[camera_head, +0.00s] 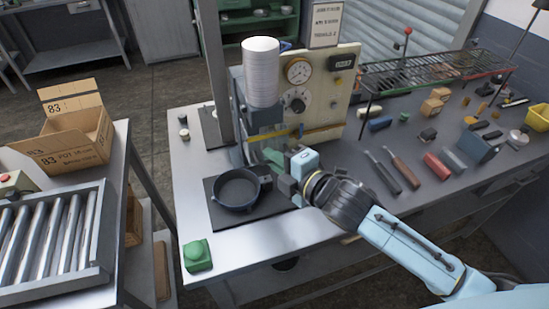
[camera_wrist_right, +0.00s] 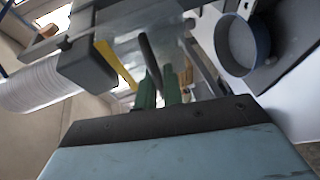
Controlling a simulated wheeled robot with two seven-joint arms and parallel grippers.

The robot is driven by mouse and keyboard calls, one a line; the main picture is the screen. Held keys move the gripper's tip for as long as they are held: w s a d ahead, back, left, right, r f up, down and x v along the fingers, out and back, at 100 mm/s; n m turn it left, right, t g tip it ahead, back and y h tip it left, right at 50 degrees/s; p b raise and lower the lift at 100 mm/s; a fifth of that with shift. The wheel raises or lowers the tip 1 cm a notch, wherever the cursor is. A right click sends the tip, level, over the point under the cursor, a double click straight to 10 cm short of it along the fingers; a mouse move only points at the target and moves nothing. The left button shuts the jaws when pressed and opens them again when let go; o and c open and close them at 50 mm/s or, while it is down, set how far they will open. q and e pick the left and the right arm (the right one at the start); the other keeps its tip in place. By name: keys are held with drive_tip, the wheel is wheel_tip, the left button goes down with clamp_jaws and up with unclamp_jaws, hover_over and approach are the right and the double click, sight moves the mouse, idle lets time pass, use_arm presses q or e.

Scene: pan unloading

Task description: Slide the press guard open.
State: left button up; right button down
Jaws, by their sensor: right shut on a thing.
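The press (camera_head: 263,118) stands on the bench with a white ribbed cylinder (camera_head: 262,72) on top. Its guard (camera_wrist_right: 190,50) looks like a clear panel at the press front, below a yellow strip (camera_head: 282,136); the strip also shows in the wrist view (camera_wrist_right: 116,64). My right gripper (camera_head: 273,157) is at the guard's front, its green fingers (camera_wrist_right: 159,90) shut on a dark bar-like handle (camera_wrist_right: 150,58). How far the guard is open is unclear. A dark round pan (camera_head: 237,206) lies on a black mat in front of the press. My left gripper is out of view.
A green button box (camera_head: 198,256) stands at the bench's front left corner. A roller conveyor (camera_head: 103,268) and an open carton (camera_head: 70,150) are at the left. A wire rack (camera_head: 440,70) and several tools crowd the right side of the bench.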

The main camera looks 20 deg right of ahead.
drive_tip(key=shift+r, duration=0.1)
drive_tip(key=c, duration=1.8)
unclamp_jaws()
drive_tip(key=b+v, duration=0.1)
drive_tip(key=v, duration=1.2)
drive_tip(key=shift+s, duration=0.2)
drive_tip(key=shift+d, duration=0.1)
